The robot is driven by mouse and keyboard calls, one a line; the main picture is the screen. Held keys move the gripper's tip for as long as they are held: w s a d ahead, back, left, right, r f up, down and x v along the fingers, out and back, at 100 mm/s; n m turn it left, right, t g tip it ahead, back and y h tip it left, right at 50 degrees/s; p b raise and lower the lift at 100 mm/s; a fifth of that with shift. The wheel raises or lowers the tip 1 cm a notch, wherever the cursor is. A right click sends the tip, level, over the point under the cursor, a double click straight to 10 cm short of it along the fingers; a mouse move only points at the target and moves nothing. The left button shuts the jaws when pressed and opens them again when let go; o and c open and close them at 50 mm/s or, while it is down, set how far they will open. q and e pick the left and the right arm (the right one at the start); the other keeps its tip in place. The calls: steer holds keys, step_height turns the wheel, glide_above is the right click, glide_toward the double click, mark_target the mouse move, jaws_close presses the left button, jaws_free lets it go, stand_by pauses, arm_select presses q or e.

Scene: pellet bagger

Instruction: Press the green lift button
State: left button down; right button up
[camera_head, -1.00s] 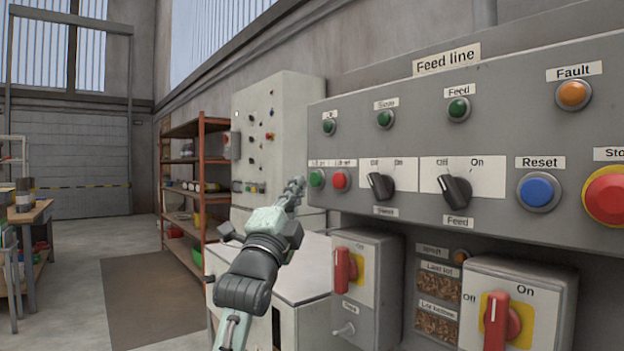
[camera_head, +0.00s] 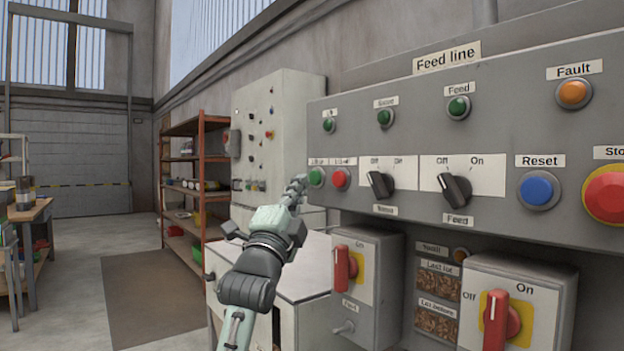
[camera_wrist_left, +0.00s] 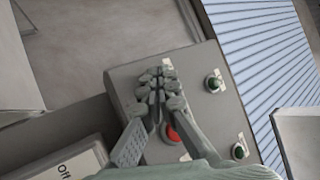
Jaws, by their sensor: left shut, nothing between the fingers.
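The green button (camera_head: 316,177) sits at the left end of the grey feed line panel's lower row, under a small blurred label. The red button (camera_head: 340,178) is just right of it. My left gripper (camera_head: 299,182) is shut and empty, its fingertips right beside the green button in the head view. I cannot tell whether they touch it. In the left wrist view the shut fingers (camera_wrist_left: 157,76) point at the panel and hide the green button. The red button (camera_wrist_left: 172,133) shows partly behind a finger. My right gripper is out of view.
The panel also carries green lamps (camera_head: 385,118), two black knobs (camera_head: 455,191), a blue reset button (camera_head: 539,191) and a red stop button (camera_head: 609,194). Switch boxes with red handles (camera_head: 345,264) stand below. A pale cabinet (camera_head: 284,130) and shelves (camera_head: 184,195) are behind.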

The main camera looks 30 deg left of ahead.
arm_select(q)
steer(key=shift+w, duration=0.1)
stand_by(0.5)
steer(key=shift+w+d, duration=0.15)
steer(key=shift+w, duration=0.25)
stand_by(0.4)
steer(key=shift+s+p, duration=0.4)
steer(key=shift+s, duration=0.1)
